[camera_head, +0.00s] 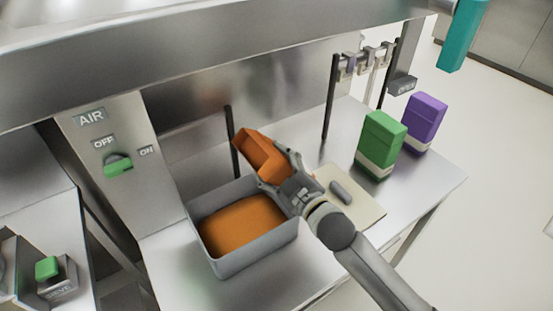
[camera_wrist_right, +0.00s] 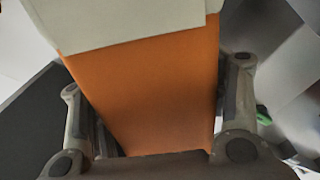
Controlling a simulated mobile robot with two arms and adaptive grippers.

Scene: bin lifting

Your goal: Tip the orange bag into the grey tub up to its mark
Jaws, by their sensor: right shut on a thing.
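The orange bag (camera_head: 262,155) is held tilted above the back right part of the grey tub, its open end up and to the left. The grey tub (camera_head: 256,257) stands on the steel counter with an orange fill (camera_head: 240,226) covering its floor. I cannot make out a mark on its wall. My right gripper (camera_head: 281,170) is shut on the bag. In the right wrist view the orange bag (camera_wrist_right: 150,95) with its pale band (camera_wrist_right: 120,22) sits between the two fingers (camera_wrist_right: 165,120). My left gripper is not in view.
A pale board (camera_head: 365,212) with a grey object (camera_head: 341,192) lies right of the tub. A green bag (camera_head: 381,140) and a purple bag (camera_head: 424,120) stand further right. A panel with a green switch (camera_head: 118,165) is at left, and a steel hood (camera_head: 200,55) overhangs the counter.

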